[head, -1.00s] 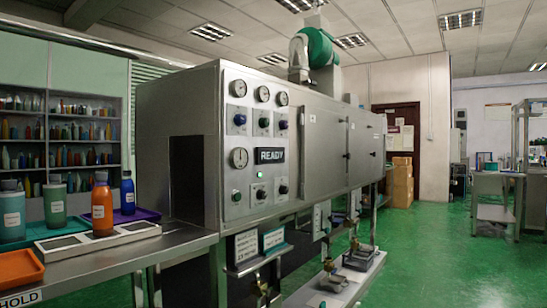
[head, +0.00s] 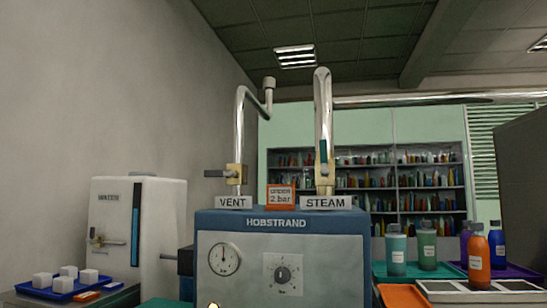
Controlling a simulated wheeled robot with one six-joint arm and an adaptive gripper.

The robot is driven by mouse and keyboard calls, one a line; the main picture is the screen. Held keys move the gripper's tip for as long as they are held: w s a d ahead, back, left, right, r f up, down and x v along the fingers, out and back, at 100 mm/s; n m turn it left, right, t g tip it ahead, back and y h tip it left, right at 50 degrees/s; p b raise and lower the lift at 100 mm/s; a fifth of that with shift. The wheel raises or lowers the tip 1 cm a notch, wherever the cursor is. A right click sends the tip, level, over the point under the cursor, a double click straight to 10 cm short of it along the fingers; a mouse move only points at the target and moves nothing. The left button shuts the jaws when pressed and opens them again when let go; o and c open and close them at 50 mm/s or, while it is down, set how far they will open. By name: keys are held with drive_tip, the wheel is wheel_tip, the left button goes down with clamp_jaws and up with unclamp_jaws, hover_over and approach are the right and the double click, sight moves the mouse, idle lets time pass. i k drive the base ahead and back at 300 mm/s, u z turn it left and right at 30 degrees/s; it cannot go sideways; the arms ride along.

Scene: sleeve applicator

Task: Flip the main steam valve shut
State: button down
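The main steam valve (head: 325,177) is a brass body on the shiny pipe above the STEAM sign (head: 325,203), on top of the HOBSTRAND unit. Its dark green lever (head: 323,152) stands upright, in line with the pipe. To its left, the vent valve (head: 235,174) sits on a thinner pipe above the VENT sign (head: 233,203). The vent lever (head: 217,174) lies level, across its pipe. My gripper is not in view.
The blue HOBSTRAND unit (head: 283,221) has a gauge and a knob. An orange 2 bar sign (head: 281,197) stands between the valves. A white water tank (head: 135,225) and a blue tray of white cubes (head: 66,285) are left. Bottles, including an orange one (head: 479,255), stand right.

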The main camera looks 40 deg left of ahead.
sight(324, 172)
drive_tip(key=u, duration=0.95)
drive_tip(key=k, duration=0.65)
drive_tip(key=z, duration=0.55)
drive_tip(key=i, duration=0.4)
drive_tip(key=u, duration=0.65)
drive_tip(key=i, duration=0.95)
drive_tip(key=u, duration=1.3)
drive_tip(key=i, duration=0.3)
drive_tip(key=u, duration=0.35)
